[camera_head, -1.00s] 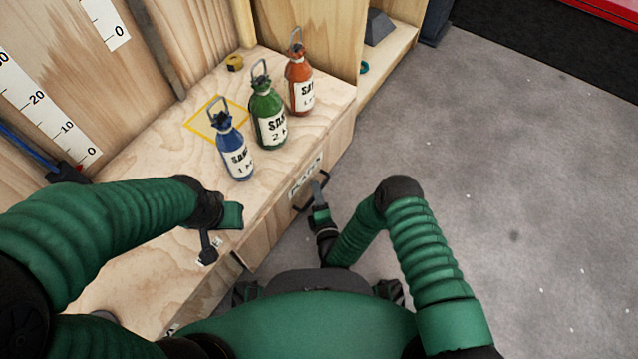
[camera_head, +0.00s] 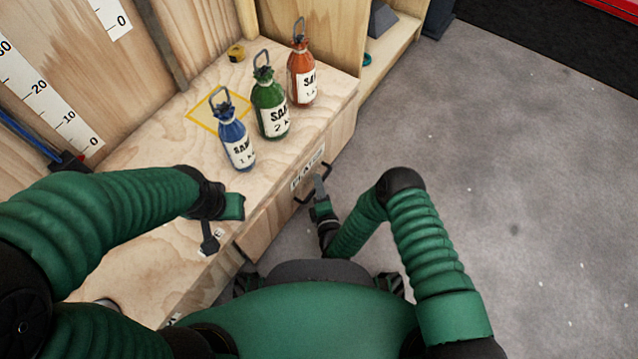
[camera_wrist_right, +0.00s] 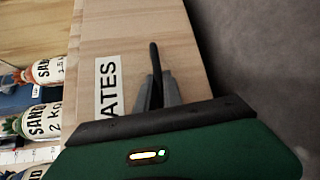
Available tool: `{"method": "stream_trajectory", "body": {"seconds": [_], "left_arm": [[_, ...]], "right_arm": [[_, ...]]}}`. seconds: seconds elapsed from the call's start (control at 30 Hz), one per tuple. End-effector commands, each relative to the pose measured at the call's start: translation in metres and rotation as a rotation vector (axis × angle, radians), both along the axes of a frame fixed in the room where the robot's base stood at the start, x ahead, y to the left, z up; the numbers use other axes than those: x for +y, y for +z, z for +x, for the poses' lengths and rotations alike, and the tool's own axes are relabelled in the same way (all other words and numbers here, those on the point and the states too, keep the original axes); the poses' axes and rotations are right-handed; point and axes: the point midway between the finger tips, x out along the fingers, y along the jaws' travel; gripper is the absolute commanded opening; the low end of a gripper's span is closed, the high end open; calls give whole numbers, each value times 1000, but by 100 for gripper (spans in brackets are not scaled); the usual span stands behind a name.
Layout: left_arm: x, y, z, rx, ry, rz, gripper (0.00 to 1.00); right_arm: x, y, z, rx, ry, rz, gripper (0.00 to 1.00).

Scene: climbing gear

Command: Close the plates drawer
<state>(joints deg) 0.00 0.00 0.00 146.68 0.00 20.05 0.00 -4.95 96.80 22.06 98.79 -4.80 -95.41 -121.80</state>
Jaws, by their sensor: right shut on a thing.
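The plates drawer (camera_head: 275,219) is the wooden front under the bench top, with a white label on it. In the right wrist view its front (camera_wrist_right: 110,28) fills the middle, and the label (camera_wrist_right: 109,86) reads "ATES" in part. My right gripper (camera_head: 319,188) is at the drawer front, shut on the black handle (camera_head: 325,173). The handle (camera_wrist_right: 155,60) also runs between the fingers in the right wrist view. My left gripper (camera_head: 222,220) is above the bench top near its front edge; its fingers do not show clearly enough to tell their state.
Blue (camera_head: 234,140), green (camera_head: 270,105) and orange (camera_head: 301,76) sand bottles stand on the bench top (camera_head: 180,200). A yellow outlined square (camera_head: 203,115) and a small yellow object (camera_head: 236,53) are behind them. The grey floor (camera_head: 500,180) at right is clear.

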Motion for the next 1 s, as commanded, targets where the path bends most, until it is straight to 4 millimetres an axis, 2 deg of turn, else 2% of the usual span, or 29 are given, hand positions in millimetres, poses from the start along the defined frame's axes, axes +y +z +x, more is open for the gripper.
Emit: {"method": "stream_trajectory", "body": {"seconds": [0.8,1.0], "left_arm": [[0,0,0,0,0,0,36],[0,15,0,0,0,0,36]], "right_arm": [[-1,-4,-1,9,-2,-4,0],[13,-2,7,12,6,-14,0]]}}
